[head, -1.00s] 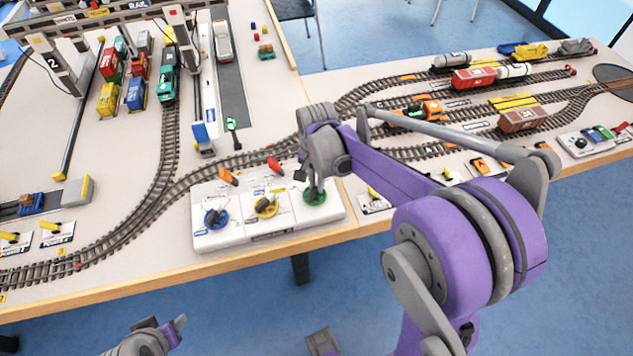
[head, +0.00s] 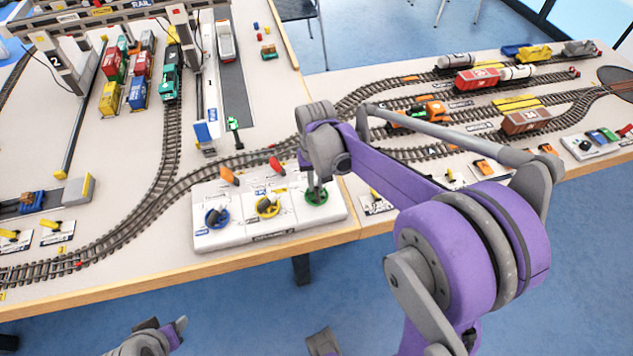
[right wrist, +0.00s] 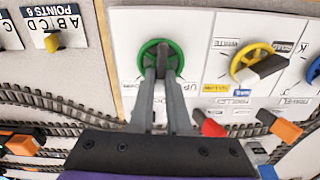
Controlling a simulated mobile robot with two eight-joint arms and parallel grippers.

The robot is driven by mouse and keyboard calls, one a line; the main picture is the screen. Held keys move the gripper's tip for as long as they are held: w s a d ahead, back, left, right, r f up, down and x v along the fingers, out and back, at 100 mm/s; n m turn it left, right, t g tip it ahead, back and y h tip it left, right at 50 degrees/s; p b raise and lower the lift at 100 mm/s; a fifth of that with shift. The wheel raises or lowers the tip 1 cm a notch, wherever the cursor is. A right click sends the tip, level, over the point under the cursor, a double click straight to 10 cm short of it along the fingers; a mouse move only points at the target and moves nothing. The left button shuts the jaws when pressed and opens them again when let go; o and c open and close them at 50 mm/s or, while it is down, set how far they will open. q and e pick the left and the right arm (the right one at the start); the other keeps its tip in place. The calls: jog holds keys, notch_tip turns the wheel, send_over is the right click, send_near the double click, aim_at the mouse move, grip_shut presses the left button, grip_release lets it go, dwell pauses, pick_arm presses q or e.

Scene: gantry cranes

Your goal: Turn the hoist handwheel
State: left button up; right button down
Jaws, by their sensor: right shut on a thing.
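The white control panel (head: 240,235) at the table's front edge carries three handwheels in a row. The green handwheel (head: 326,197) is at its right end, and the word UP is printed beside it in the right wrist view. My right gripper (right wrist: 163,75) reaches over this green wheel (right wrist: 182,56) and is shut on it near its middle; the fingers hide part of the hub. The yellow handwheel (head: 268,206) and blue handwheel (head: 216,217) stand free to the left. Part of my left arm shows at the bottom left; its jaws cannot be made out.
An orange lever (head: 229,176) and a red lever (head: 276,165) stand behind the wheels. Railway track (head: 170,200) curves close behind the panel. Gantry cranes (head: 62,75) and toy wagons stand at the back left. More track and wagons (head: 525,120) fill the right table.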

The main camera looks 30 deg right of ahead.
aim_at(316, 186)
jog(key=shift+n, duration=0.6)
jog(key=c, duration=0.9)
grip_release()
jog(key=shift+r, duration=0.15)
notch_tip(316, 186, up, 11)
jog(key=shift+f+p, duration=0.2)
jog(key=shift+p, duration=0.25)
